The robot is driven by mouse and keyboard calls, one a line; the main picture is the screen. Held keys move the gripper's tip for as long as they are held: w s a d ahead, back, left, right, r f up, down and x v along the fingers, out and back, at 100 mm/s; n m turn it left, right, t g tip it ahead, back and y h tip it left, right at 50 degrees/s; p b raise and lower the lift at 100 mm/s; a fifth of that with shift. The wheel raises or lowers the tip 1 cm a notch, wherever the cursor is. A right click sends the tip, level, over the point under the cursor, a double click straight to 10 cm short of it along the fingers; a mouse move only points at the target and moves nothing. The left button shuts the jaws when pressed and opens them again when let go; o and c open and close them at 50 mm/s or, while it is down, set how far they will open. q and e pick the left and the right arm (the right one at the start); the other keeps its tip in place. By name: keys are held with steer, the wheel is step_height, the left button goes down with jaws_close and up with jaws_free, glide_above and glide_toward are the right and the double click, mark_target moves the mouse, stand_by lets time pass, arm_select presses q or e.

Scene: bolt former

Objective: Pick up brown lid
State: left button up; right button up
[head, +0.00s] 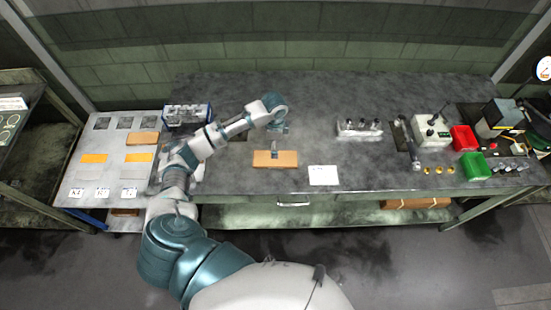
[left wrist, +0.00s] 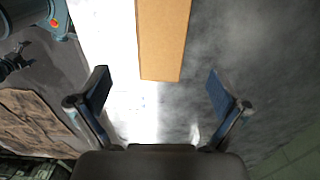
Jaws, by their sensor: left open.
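The brown lid (head: 262,159) is a flat, tan-brown rectangle lying near the front edge of the dark grey workbench. My left gripper (head: 279,130) hangs beyond it in the head view, toward the back of the bench. In the left wrist view, the lid (left wrist: 163,38) shows as a long tan strip at the top, ahead of and apart from the fingers. The left gripper (left wrist: 160,86) is open there, with nothing between its fingers. My right gripper shows in neither view.
A white card (head: 323,175) lies right of the lid. A rack of dark-topped items (head: 359,131) stands farther right, with a red bin (head: 464,138) and a green bin (head: 475,166) beyond. A crate (head: 187,116) and a side table (head: 72,190) stand left. The bench's back middle is clear.

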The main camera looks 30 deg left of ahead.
arm_select(q)
steer(key=f, duration=1)
steer(key=shift+w+a+f+p, duration=0.1)
steer(key=shift+w+f+p, duration=0.1)
steer(key=shift+p, duration=0.1)
steer(key=shift+r, duration=0.1)
steer(key=c, duration=0.8)
